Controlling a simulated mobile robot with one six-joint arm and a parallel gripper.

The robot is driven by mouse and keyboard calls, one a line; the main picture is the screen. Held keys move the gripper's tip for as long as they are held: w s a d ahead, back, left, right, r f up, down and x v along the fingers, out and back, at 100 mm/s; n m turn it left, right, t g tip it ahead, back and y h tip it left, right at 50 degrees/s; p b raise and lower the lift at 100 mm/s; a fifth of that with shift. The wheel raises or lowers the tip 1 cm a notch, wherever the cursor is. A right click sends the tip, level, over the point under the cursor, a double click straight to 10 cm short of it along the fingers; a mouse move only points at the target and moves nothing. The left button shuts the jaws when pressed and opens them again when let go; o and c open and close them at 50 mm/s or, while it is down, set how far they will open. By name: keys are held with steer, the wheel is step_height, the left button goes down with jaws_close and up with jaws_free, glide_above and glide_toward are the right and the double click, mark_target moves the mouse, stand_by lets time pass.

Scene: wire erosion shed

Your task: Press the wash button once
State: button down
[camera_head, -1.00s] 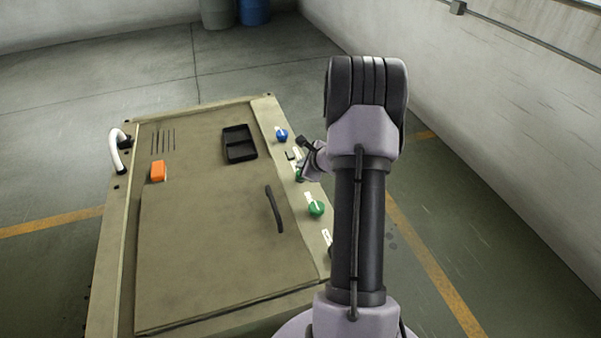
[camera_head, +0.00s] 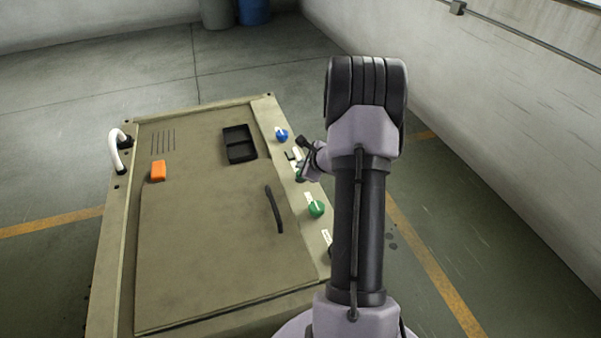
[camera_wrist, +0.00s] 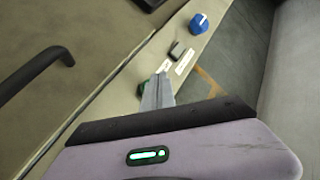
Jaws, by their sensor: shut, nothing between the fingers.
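A strip of controls runs along the right edge of the machine (camera_head: 200,240). It holds a blue knob (camera_head: 281,135), a small dark switch (camera_head: 289,155), a green control (camera_head: 299,177) and a larger green knob (camera_head: 316,209), with white labels. I cannot read which label says wash. In the wrist view my gripper (camera_wrist: 158,90) is shut and empty, its tips over the strip beside a green control (camera_wrist: 143,88) that they partly hide. I cannot tell whether they touch it. The dark switch (camera_wrist: 177,50) and blue knob (camera_wrist: 198,23) lie beyond the tips.
A dark handle (camera_head: 274,209) stands up from the machine's lid. A black two-part tray (camera_head: 239,152), an orange block (camera_head: 158,171) and several thin rods (camera_head: 162,141) lie on top. A wall (camera_head: 500,130) stands to the right.

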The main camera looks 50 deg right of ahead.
steer(key=shift+f, duration=0.15)
steer(key=shift+f+b, duration=0.3)
steer(key=shift+b, duration=0.5)
steer(key=shift+f+b, duration=0.5)
steer(key=shift+b, duration=0.15)
stand_by(0.6)
steer(key=shift+r, duration=0.1)
steer(key=shift+r+p, duration=0.55)
steer(key=shift+r, duration=0.3)
step_height(320, 180, up, 5)
steer(key=p, duration=0.3)
steer(key=shift+r, duration=0.1)
stand_by(0.6)
